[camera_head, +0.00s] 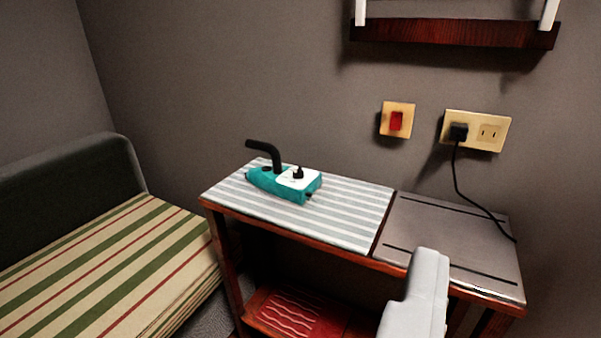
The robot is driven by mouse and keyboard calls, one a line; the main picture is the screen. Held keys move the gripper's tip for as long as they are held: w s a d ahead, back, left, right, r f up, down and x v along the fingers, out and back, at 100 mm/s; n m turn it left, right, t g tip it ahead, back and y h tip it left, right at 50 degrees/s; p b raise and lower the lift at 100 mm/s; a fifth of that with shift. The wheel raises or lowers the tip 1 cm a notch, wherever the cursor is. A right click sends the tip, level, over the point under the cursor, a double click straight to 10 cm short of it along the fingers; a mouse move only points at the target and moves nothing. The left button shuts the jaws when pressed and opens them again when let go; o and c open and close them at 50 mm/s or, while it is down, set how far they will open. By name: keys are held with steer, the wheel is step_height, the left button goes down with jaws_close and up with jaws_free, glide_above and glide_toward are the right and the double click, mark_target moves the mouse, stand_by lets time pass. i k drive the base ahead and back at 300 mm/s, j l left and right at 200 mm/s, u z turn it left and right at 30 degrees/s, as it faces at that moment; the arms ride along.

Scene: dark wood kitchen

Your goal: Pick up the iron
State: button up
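The iron (285,182) has a teal body, a white top with a dark knob, and a dark handle or hose curving up at its left end. It rests on the striped grey-and-white top (345,222) of a dark red wooden stand, toward the far left part. A pale grey part of my arm or gripper (418,295) shows at the lower right, in front of the stand and well apart from the iron. No pair of fingertips can be made out, and nothing is seen held.
A bed or couch (120,255) with a striped cover stands left. A plain grey panel (450,235) forms the stand's right top. A plugged-in black cord (457,180) hangs from an outlet (490,132). A red switch (397,120) and a wall shelf (455,33) are above.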

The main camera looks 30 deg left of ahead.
mark_target(276, 180)
steer(key=i+j, duration=0.65)
steer(key=j, duration=0.25)
steer(key=u, duration=0.05)
